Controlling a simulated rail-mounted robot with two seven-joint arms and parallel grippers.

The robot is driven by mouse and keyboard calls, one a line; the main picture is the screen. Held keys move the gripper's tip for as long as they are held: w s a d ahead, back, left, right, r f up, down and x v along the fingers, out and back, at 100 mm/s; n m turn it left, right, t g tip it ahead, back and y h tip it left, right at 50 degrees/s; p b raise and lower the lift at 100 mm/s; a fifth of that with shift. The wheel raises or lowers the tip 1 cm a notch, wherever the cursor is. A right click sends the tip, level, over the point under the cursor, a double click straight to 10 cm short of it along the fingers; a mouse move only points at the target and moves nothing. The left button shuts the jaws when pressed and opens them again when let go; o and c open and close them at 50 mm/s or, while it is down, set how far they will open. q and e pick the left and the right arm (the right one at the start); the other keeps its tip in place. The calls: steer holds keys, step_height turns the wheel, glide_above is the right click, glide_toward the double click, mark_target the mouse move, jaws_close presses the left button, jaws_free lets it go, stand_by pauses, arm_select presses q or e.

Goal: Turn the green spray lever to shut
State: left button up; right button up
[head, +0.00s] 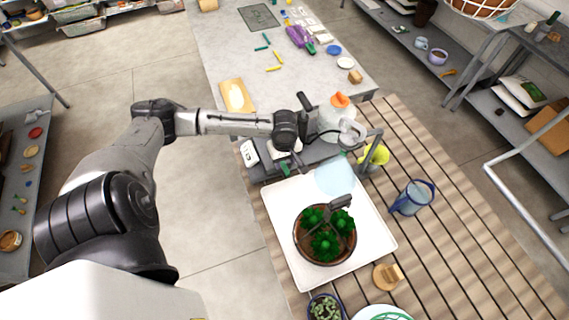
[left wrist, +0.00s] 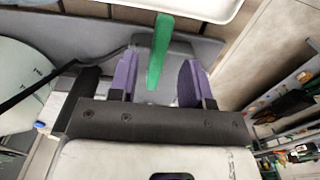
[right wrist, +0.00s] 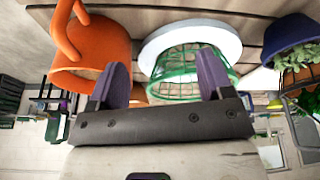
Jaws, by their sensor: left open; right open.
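The green spray lever (head: 284,167) shows small in the head view, beside the dark grey base under the clear bottle. In the left wrist view the lever (left wrist: 160,52) is a flat green bar between the two purple fingers. My left gripper (left wrist: 157,68) is open, with a gap on each side of the lever. In the head view its tips are partly hidden by the wrist. My right gripper (right wrist: 163,80) is open with nothing between its fingers. The right gripper does not show in the head view.
A white tray (head: 286,246) with a brown pot (head: 324,257) of green plants lies just in front of the lever. A clear bottle (head: 331,122) stands behind. A blue pitcher (head: 411,198) is on the slatted table. An orange watering can (right wrist: 95,45) and a green basket (right wrist: 180,85) are before the right gripper.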

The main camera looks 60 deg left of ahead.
mark_target(285, 167)
arm_select(q)
steer(key=shift+f, duration=1.55)
jaws_close()
